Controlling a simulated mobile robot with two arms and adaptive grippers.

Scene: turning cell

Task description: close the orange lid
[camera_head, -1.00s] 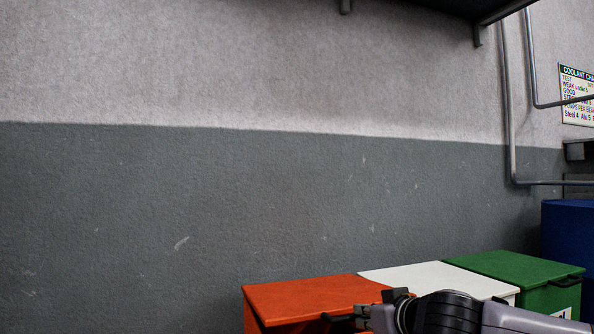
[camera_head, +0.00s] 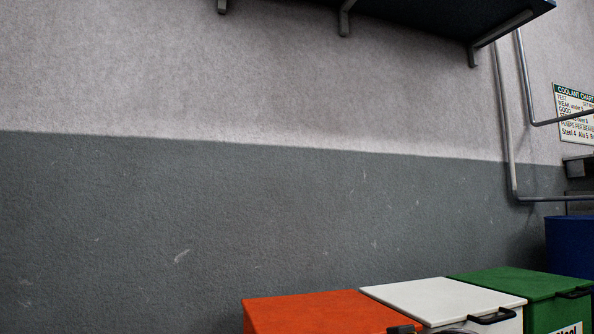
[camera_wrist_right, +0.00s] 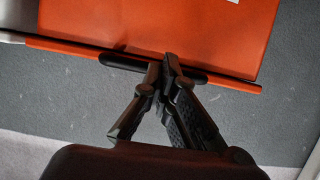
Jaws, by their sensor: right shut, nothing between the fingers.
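The orange lid (camera_head: 315,312) tops the bin at the bottom of the head view and looks roughly level; whether it sits fully down cannot be told. In the right wrist view the lid's edge (camera_wrist_right: 70,47) runs as a thin orange strip along the orange bin's panel (camera_wrist_right: 200,35). A black handle (camera_wrist_right: 195,75) lies along this edge. My right gripper (camera_wrist_right: 168,62) is shut and empty, its fingertips overlapping the handle in the picture; whether they touch it is unclear. My left gripper is not in view.
A white-lidded bin (camera_head: 430,297) and a green-lidded bin (camera_head: 530,285) stand in a row to the right of the orange one. A blue drum (camera_head: 570,245) is beyond them. A shelf (camera_head: 420,15) and pipes (camera_head: 505,120) are on the wall above.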

